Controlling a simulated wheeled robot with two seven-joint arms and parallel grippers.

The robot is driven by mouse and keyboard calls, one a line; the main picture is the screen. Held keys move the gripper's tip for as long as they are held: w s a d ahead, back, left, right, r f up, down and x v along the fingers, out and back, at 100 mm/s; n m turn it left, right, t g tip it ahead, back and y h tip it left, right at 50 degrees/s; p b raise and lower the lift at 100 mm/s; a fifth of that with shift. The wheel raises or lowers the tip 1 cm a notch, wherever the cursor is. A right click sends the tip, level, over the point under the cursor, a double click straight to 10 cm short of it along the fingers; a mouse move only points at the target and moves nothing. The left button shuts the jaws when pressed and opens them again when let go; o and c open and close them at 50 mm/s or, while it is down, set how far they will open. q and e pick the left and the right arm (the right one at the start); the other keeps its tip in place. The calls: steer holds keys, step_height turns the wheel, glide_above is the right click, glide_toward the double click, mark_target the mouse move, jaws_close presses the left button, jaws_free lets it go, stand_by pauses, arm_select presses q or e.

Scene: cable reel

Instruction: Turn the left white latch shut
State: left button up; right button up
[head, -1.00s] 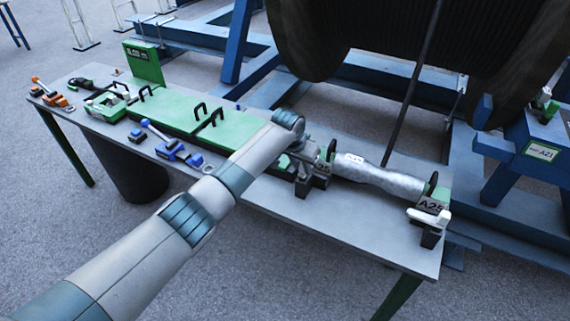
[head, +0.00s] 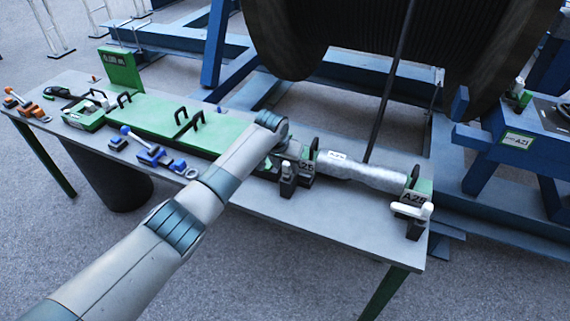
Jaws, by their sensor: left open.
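The left clamp holder (head: 306,168), green and dark with an A25 label, stands on the table at the left end of a silvery wrapped cable piece (head: 360,172). A small white piece, seemingly the left white latch (head: 287,162), shows on the dark post at its front. My left gripper (head: 289,151) is open at this holder, close by the white piece. My own wrist partly hides it, and I cannot tell if the fingers touch the latch. The right holder (head: 416,198) has a white latch (head: 412,211) lying across its front. My right gripper is out of view.
The grey table (head: 330,222) carries green cases (head: 150,116), an orange-handled tool (head: 22,103) and blue tools (head: 150,150) at left. A large cable reel (head: 400,50) on a blue frame stands behind.

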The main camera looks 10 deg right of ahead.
arm_select(q)
steer(key=shift+r, duration=0.1)
steer(key=shift+v, duration=0.8)
steer(key=b+v, duration=0.4)
steer(key=v, duration=1.1)
steer(key=shift+r, duration=0.3)
steer(key=shift+s+a+f, duration=0.1)
